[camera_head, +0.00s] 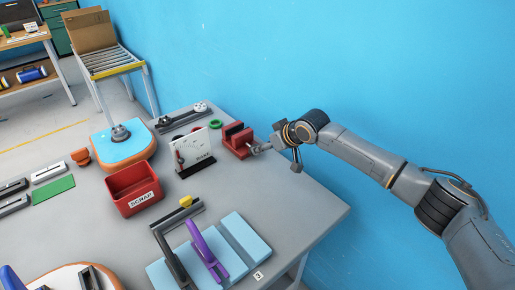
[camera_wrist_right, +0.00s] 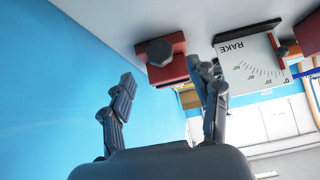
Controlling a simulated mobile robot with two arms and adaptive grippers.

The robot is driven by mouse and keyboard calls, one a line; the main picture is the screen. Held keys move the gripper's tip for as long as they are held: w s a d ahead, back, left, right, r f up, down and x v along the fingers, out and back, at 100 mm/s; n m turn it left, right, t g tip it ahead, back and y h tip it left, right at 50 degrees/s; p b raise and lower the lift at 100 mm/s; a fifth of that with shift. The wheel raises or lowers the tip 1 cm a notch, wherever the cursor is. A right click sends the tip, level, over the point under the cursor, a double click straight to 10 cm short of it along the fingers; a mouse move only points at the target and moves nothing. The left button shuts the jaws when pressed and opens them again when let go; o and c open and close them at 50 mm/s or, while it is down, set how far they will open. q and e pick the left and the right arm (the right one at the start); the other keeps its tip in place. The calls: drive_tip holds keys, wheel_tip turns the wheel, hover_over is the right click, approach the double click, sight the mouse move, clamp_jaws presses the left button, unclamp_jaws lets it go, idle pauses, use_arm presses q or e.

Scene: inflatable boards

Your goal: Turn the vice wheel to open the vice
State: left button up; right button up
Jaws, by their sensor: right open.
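The red vice (camera_head: 235,140) stands near the back right edge of the grey table. In the right wrist view, the red vice (camera_wrist_right: 165,70) shows near the top, with its dark faceted wheel (camera_wrist_right: 159,51) facing me. My right gripper (camera_head: 262,149) reaches in from the right, close to the vice's wheel side. In the right wrist view its two fingers (camera_wrist_right: 162,74) are spread wide with nothing between them. The wheel appears just past the fingertips, nearer the right finger; I cannot tell whether they touch.
A white gauge plate marked RAKE (camera_head: 194,148) stands left of the vice, with a green ring (camera_head: 215,125) behind. A red SCRAP bin (camera_head: 133,188) and a light-blue board (camera_head: 243,240) lie nearer. A blue wall (camera_head: 330,70) runs behind the table.

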drive_tip(key=shift+x, duration=3.25)
drive_tip(key=c, duration=1.2)
drive_tip(key=shift+o, duration=0.2)
drive_tip(key=p, duration=0.1)
drive_tip(key=h+p, duration=0.1)
drive_tip(key=p, duration=0.1)
drive_tip(key=shift+s+a+r+n+t, duration=0.15)
drive_tip(key=shift+n+t, duration=0.25)
drive_tip(key=shift+a+n+t+h+p, duration=0.1)
drive_tip(key=shift+n+t+h+p, duration=0.25)
drive_tip(key=shift+p, duration=0.3)
drive_tip(key=shift+s+a+f+n+t+h, duration=0.1)
drive_tip(key=shift+f+n+t+h, duration=0.15)
drive_tip(key=shift+f+t+h, duration=0.15)
drive_tip(key=shift+n+t+h, duration=0.4)
drive_tip(key=shift+t+h, duration=0.25)
